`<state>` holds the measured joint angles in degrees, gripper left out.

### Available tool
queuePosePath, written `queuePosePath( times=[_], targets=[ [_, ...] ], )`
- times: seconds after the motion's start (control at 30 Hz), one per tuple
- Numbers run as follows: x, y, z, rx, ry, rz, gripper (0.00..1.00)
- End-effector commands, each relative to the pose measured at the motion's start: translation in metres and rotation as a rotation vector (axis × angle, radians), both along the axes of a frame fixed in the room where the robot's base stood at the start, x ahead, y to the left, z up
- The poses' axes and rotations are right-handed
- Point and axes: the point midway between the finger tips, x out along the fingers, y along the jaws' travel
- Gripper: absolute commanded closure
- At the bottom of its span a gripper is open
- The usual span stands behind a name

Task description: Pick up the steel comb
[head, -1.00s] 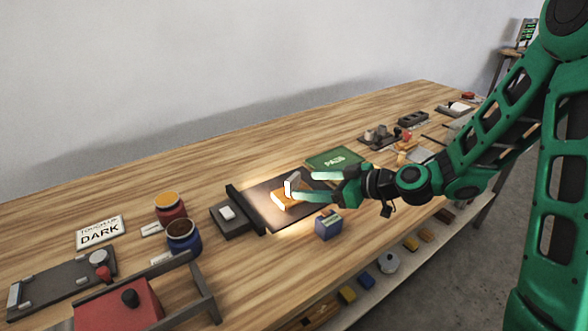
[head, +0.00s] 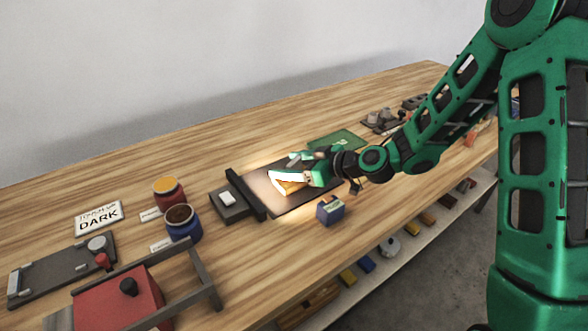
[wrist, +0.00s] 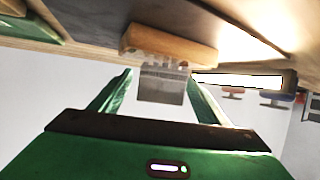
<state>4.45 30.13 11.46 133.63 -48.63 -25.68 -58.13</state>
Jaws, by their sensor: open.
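The steel comb (wrist: 161,86) is a small grey metal plate with notches along one edge. In the wrist view it stands at the orange-brown wooden block (wrist: 172,46), between the two green fingers of my gripper (wrist: 160,78). Gaps show between the comb and both fingers. In the head view my gripper (head: 282,168) is open over the block (head: 290,188) on the lit dark pad. The near finger is glare-white there and hides the comb.
The dark pad (head: 300,203) has a raised black bar (head: 246,194) at its left. A small blue box (head: 330,210) stands close in front. A green pad (head: 338,139) lies behind the gripper. Red (head: 168,193) and blue (head: 183,226) jars stand to the left.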

Motion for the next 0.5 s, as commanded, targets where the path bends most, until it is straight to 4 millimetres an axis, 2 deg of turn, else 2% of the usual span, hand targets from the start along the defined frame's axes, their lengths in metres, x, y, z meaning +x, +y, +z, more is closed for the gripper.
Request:
queuePosePath(
  times=[0.13, 0.37, 0.4, 0.5],
  targets=[
    [0.009, 0.016, -0.008, 0.000, 0.000, 0.003, 0.31],
    [0.012, 0.018, -0.009, 0.001, 0.001, 0.000, 0.31],
    [0.012, 0.018, -0.009, 0.001, 0.001, 0.000, 0.34],
    [0.012, 0.018, -0.009, 0.000, 0.000, 0.000, 0.58]
  ],
)
